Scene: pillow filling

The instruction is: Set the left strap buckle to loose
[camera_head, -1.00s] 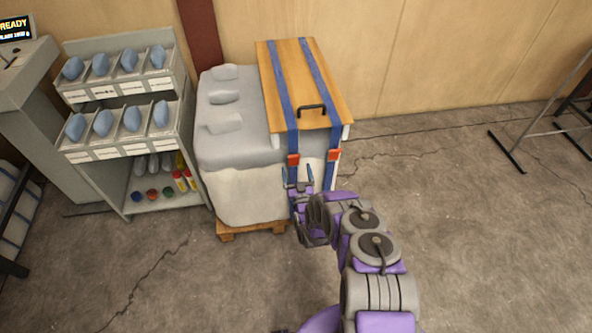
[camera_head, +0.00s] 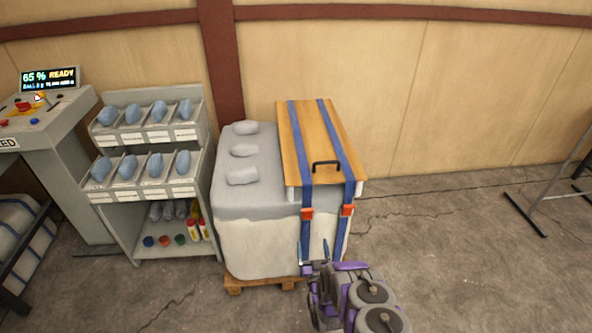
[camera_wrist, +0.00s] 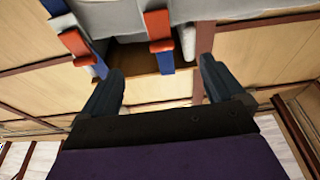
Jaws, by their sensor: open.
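Two blue straps run over the wooden board on the pale block. The left strap's buckle (camera_head: 307,213) is orange-red and sits on the block's front, just below the board's edge. The right strap's buckle (camera_head: 347,210) is like it. My gripper (camera_head: 313,252) is open and empty, below the left buckle and apart from it. In the wrist view, my gripper's two fingers (camera_wrist: 160,85) stand wide apart. An orange-red buckle (camera_wrist: 159,27) shows ahead between them, and another buckle (camera_wrist: 72,43) is at the upper left. Which is the left strap's buckle in that view I cannot tell.
The wooden board (camera_head: 290,130) has a black handle (camera_head: 326,163). The block stands on a wooden pallet (camera_head: 236,285). A rack of bins (camera_head: 150,190) stands close on the left, with a console (camera_head: 35,120) beyond. Floor on the right is clear up to a metal frame (camera_head: 525,215).

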